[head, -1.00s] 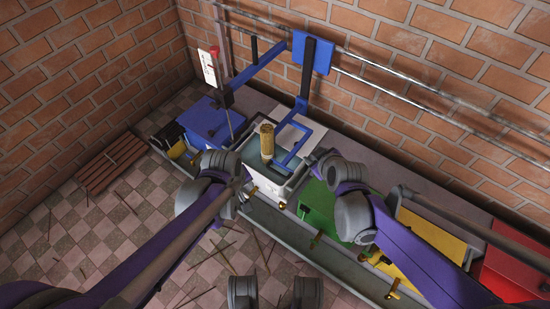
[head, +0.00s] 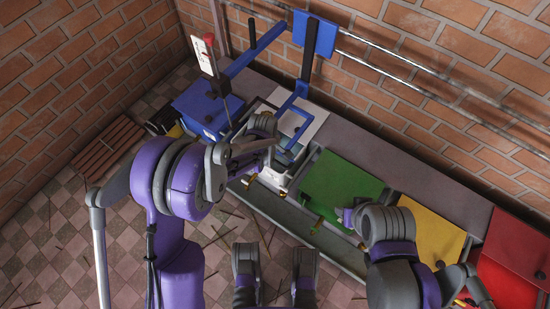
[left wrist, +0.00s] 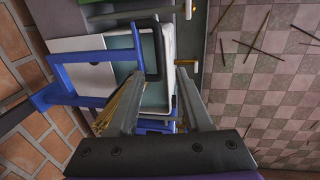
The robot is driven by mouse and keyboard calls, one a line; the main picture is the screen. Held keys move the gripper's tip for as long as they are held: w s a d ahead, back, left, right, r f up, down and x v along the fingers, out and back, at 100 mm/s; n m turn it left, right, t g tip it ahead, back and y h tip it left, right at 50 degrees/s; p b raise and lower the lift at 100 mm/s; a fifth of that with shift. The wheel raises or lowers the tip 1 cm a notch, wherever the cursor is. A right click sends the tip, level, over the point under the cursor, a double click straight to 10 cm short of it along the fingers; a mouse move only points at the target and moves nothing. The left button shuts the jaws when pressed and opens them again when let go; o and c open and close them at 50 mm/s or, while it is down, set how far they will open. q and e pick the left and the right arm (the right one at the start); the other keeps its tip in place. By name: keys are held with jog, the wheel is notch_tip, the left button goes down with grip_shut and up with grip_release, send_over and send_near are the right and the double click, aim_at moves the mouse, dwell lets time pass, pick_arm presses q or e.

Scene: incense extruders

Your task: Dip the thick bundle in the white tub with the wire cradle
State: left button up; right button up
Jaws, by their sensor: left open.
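The white tub (head: 276,181) stands between the blue and green units, partly covered by my left arm in the head view. In the left wrist view its pale rim (left wrist: 177,22) surrounds greenish liquid. The tan bundle (left wrist: 106,118) shows beside and partly behind the left finger. It is hidden in the head view. A blue frame (left wrist: 60,77) reaches to the tub, and a dark loop (left wrist: 158,48) crosses the tub. I cannot tell whether this is the wire cradle.
A blue box (head: 200,105) is left of the tub. Green (head: 340,187), yellow (head: 425,237) and red (head: 515,240) covers lie to the right. A blue post and arm (head: 306,70) rise behind. Thin sticks litter the tiled floor.

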aim_at(276, 161)
pick_arm(q)
jog(key=f, duration=0.2)
jog(key=w+f+b, duration=0.1)
jog(key=f, duration=0.4)
jog(key=shift+w+d+f+b, duration=0.15)
jog(key=shift+d+f+b, duration=0.15)
jog(key=shift+d, duration=0.1)
grip_shut()
dwell(0.9)
